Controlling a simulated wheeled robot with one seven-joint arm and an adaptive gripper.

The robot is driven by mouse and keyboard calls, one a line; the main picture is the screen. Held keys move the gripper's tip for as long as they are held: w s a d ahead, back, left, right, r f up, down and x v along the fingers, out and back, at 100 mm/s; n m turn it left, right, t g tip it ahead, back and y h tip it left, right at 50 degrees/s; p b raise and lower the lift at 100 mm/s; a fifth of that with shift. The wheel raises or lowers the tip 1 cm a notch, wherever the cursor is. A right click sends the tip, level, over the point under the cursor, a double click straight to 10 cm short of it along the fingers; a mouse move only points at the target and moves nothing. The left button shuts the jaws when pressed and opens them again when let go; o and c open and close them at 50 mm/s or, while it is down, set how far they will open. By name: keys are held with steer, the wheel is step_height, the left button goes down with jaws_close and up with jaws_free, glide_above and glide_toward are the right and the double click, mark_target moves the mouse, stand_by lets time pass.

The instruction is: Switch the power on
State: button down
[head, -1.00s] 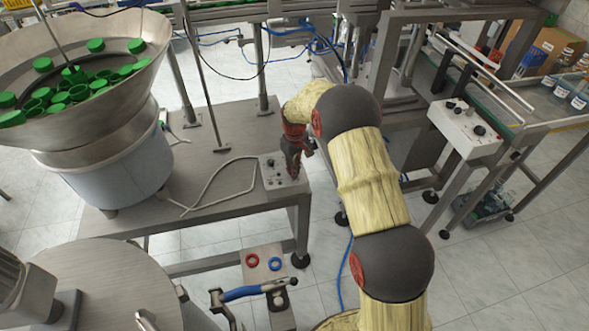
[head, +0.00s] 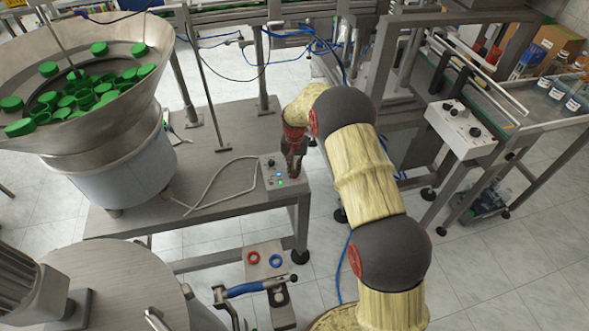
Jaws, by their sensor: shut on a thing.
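A small grey control box (head: 276,184) stands on the steel table near its front right corner, with a cable running from its left side. A green light (head: 281,183) and a small bluish-white light show on its face. My gripper (head: 293,172) reaches down at the right side of the box's face and is shut at a control there. The control itself is hidden behind my gripper. The feeder bowl (head: 110,135) with green caps (head: 72,100) stands on the same table at the left.
A second control box (head: 465,130) with knobs is mounted by the conveyor at the right. A blue-handled valve (head: 245,290) and a panel with a red and a blue ring (head: 265,262) are in front. The table between bowl and box is mostly clear.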

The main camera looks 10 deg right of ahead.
steer(key=shift+m, duration=0.6)
steer(key=c, duration=2)
jaws_free()
steer(key=shift+o, duration=0.2)
step_height(320, 180, up, 12)
